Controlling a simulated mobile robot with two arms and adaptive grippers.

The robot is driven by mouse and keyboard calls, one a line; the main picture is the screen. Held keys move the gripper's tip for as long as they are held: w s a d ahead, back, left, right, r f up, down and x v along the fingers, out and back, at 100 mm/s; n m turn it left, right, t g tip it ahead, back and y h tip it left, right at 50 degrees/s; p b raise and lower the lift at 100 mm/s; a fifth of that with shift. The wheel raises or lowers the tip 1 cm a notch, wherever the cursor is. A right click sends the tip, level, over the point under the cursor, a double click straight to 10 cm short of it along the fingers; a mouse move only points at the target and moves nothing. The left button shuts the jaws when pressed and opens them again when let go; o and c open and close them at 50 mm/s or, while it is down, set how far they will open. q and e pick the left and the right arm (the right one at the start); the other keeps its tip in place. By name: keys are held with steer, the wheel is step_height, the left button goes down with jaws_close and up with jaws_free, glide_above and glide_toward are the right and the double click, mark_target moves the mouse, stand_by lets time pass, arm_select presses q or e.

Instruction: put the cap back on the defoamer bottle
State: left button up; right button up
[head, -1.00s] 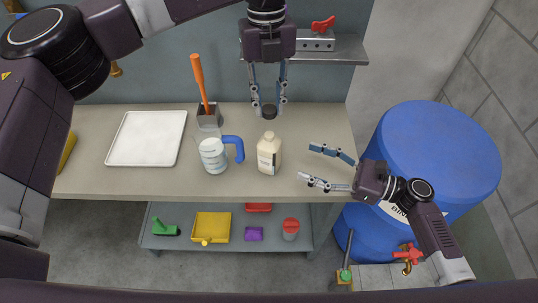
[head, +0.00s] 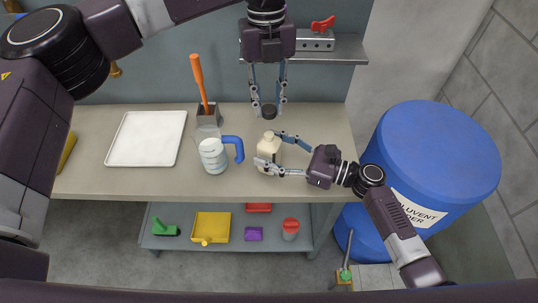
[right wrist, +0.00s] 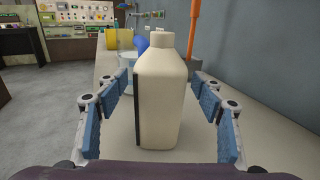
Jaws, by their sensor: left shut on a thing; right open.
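The cream defoamer bottle (head: 268,150) stands upright and uncapped on the bench. In the right wrist view the bottle (right wrist: 162,95) fills the middle, between the blue finger pads. My right gripper (head: 275,152) is open around the bottle from the right; in the right wrist view a gap shows on each side of it. The dark cap (head: 269,110) is between the fingertips of my left gripper (head: 268,104), which is shut on it. The cap is held above the bench, a little beyond the bottle's neck in the head view.
A clear measuring jug (head: 212,155) with a blue handle stands just left of the bottle. A white tray (head: 146,139) and a holder with an orange-handled tool (head: 199,80) are farther left. A blue drum (head: 437,160) stands right of the bench. A shelf (head: 335,50) is behind.

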steer(key=shift+w+a, duration=0.15)
steer(key=shift+a, duration=0.1)
steer(key=shift+c, duration=0.6)
jaws_close()
arm_select(q)
glide_above(269, 134)
steer(key=shift+w+f, duration=0.15)
steer(key=shift+f, duration=2.35)
steer(key=shift+f, duration=0.9)
steer(key=shift+f, duration=0.55)
